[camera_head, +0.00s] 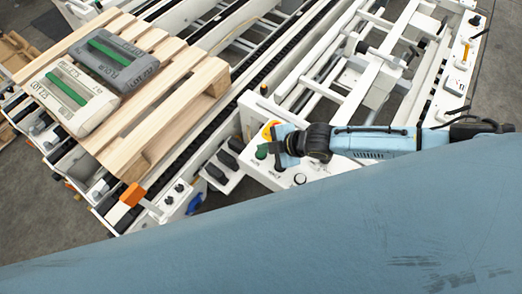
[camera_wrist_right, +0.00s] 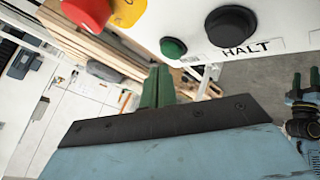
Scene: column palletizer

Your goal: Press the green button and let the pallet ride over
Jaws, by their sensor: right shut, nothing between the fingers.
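The green button (camera_head: 262,151) is on a white control panel (camera_head: 255,114) in the middle of the head view. In the right wrist view the green button (camera_wrist_right: 173,47) sits beside a black button (camera_wrist_right: 230,25) labelled HALT. My right gripper (camera_head: 278,148) is shut and empty at the panel, right beside the green button. Its narrow green fingertips (camera_wrist_right: 157,86) show just below the button in the wrist view; I cannot tell whether they touch it. The wooden pallet (camera_head: 170,107) rests on the conveyor at left, carrying a dark grey bag (camera_head: 118,58) and a light bag (camera_head: 66,98).
A red stop knob (camera_wrist_right: 87,10) on a yellow base (camera_wrist_right: 128,10) is on the same panel. White conveyor frames (camera_head: 340,45) with rails run behind and right of the panel. An orange block (camera_head: 133,194) is at the conveyor's near edge. Grey floor shows at lower left.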

